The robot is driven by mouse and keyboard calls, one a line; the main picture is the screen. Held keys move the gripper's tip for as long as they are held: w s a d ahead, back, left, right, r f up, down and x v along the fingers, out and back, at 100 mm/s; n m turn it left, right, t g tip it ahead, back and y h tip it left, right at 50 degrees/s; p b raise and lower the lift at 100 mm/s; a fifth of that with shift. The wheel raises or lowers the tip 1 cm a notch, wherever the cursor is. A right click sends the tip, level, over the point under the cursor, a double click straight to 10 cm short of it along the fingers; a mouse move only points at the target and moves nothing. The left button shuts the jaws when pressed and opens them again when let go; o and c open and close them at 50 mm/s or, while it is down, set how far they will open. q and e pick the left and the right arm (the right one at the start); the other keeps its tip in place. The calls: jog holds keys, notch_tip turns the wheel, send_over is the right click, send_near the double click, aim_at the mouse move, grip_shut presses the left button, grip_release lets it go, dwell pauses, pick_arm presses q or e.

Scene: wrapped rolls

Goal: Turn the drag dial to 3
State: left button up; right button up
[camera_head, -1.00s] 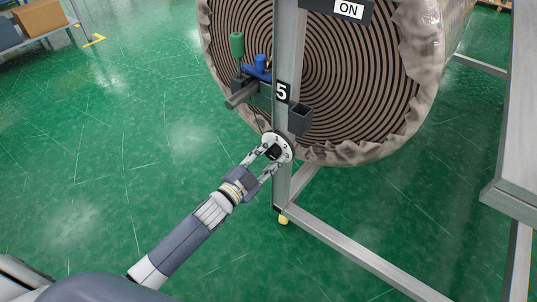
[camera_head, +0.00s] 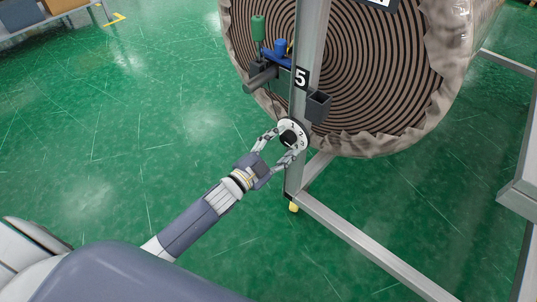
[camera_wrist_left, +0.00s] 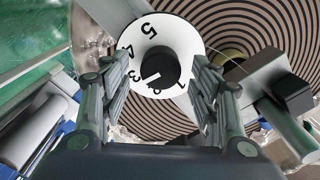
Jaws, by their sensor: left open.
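The drag dial (camera_head: 303,126) is a white numbered disc on the metal post under the "5" plate. In the left wrist view the dial (camera_wrist_left: 181,36) shows several numbers, with 5 at the top, and a black knob (camera_wrist_left: 160,62) at its centre. A short white mark on the knob points to the lower left; I cannot tell exactly which number it meets. My left gripper (camera_head: 286,142) is open, its fingers on either side of the knob. In the wrist view the left gripper's fingers (camera_wrist_left: 154,72) flank the knob, apparently apart from it. My right gripper is not in view.
A large wrapped roll (camera_head: 375,75) stands behind the post (camera_head: 312,45). A bracket with green and blue handles (camera_head: 280,47) and a small dark box (camera_head: 318,106) sit above the dial. A metal frame rail (camera_head: 370,245) runs along the floor. Green floor at left is clear.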

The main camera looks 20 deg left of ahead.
pick_arm(q)
jog(key=v, duration=1.1)
